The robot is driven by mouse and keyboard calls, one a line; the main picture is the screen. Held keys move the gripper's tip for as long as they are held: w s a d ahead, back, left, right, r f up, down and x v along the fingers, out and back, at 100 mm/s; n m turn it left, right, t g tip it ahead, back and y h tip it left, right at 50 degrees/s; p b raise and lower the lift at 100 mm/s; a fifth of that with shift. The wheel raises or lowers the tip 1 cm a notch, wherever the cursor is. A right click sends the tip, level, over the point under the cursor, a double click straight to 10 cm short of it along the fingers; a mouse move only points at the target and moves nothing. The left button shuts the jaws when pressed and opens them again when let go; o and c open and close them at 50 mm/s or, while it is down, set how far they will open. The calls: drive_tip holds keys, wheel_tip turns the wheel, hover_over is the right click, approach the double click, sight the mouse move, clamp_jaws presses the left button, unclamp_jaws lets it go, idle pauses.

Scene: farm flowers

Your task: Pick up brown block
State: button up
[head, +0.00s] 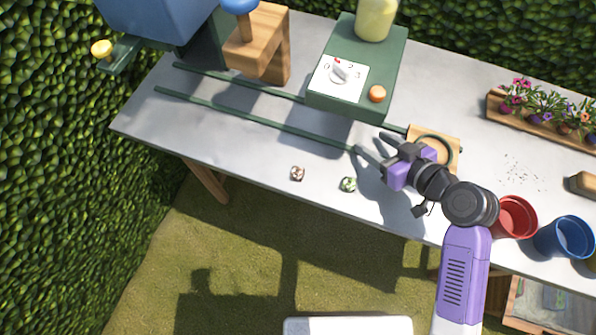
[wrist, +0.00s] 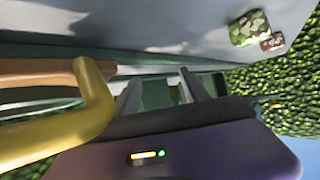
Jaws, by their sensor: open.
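The brown block (head: 297,173) is small, with a mottled brown and pale pattern. It lies on the grey table (head: 240,150) near its front edge, left of a similar green block (head: 348,184). In the wrist view the brown block (wrist: 272,42) shows at the upper right, beside the green block (wrist: 248,28). My gripper (head: 369,143) is open and empty, with its fingers pointing up and left. It is right of and behind both blocks, apart from them. Its two fingers also show in the wrist view (wrist: 160,80).
Two green rails (head: 260,124) run along the table to my gripper's left. A green box with a dial (head: 345,90) stands behind it. A wooden piece with a ring (head: 450,140), a red pot (head: 515,217) and a blue pot (head: 567,238) are at right. A yellow bar (wrist: 95,110) crosses the wrist view.

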sight(303, 173)
drive_tip(key=a+n+g+y, duration=0.1)
drive_tip(key=a, duration=0.1)
drive_tip(key=a+n+g+y, duration=0.1)
drive_tip(key=a+n, duration=0.1)
drive_tip(key=s+a+n+g+y, duration=0.1)
drive_tip(key=a, duration=0.1)
drive_tip(key=shift+r+n+y+b, duration=0.25)
drive_tip(key=shift+n+y+b, duration=0.05)
drive_tip(key=shift+y+b, duration=0.1)
drive_tip(key=s+a+n+g+y, duration=0.1)
drive_tip(key=s+n, duration=0.1)
drive_tip(key=s+a+r+n+g, duration=0.1)
drive_tip(key=n+g, duration=0.1)
drive_tip(key=s+a+n+g+y, duration=0.1)
drive_tip(key=s+n+g, duration=0.1)
drive_tip(key=shift+s+a+r+y, duration=0.15)
drive_tip(key=shift+s+a+y, duration=0.1)
drive_tip(key=shift+s+y, duration=0.1)
drive_tip(key=shift+a+f, duration=0.2)
drive_tip(key=shift+a, duration=0.35)
drive_tip(key=shift+s+p+x, duration=0.15)
drive_tip(key=shift+p+x, duration=0.15)
drive_tip(key=shift+x, duration=1.35)
drive_tip(key=shift+s+p+x, duration=0.15)
drive_tip(key=shift+p+x, duration=0.15)
drive_tip(key=shift+x, duration=1.35)
drive_tip(key=shift+c, duration=0.2)
clamp_jaws()
